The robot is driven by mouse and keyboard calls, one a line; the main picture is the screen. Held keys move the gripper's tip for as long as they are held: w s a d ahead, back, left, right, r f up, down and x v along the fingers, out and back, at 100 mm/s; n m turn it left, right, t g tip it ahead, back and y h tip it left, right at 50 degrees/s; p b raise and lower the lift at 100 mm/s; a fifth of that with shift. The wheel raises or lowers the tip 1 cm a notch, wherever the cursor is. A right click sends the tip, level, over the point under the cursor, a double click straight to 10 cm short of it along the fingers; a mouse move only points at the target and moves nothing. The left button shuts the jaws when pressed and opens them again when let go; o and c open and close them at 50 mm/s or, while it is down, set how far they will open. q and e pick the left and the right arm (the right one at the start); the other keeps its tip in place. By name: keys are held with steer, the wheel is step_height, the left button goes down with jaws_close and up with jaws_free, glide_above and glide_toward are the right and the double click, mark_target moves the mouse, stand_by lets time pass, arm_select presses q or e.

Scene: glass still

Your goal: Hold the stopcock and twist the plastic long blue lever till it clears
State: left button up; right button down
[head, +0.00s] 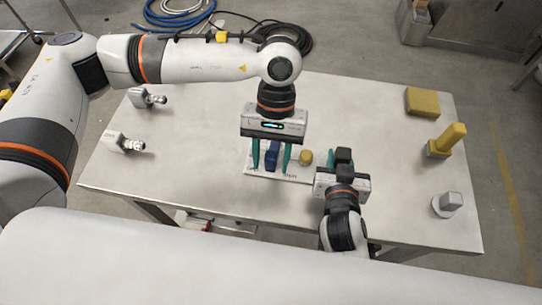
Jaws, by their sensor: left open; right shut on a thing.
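A long blue lever (272,154) stands over a pale plate (262,172) near the middle of the table. My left gripper (271,160) points down with its teal fingers apart, one on each side of the lever; I cannot tell whether they touch it. A round yellow-brown end (306,157) of the stopcock shows right of the lever. My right gripper (336,157) comes from the front, right of that end, and is shut on the stopcock. Its body and wrist hide most of the grip, and the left gripper hides part of the lever.
The steel table (380,130) has free room behind and right of the grippers. Metal fittings (125,143) lie at the left. A yellow block (422,102), a yellow upright part (446,140) and a grey part (448,205) stand at the right.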

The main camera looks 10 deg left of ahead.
arm_select(q)
steer(key=shift+s+f, duration=0.15)
steer(key=shift+f, duration=0.2)
jaws_close()
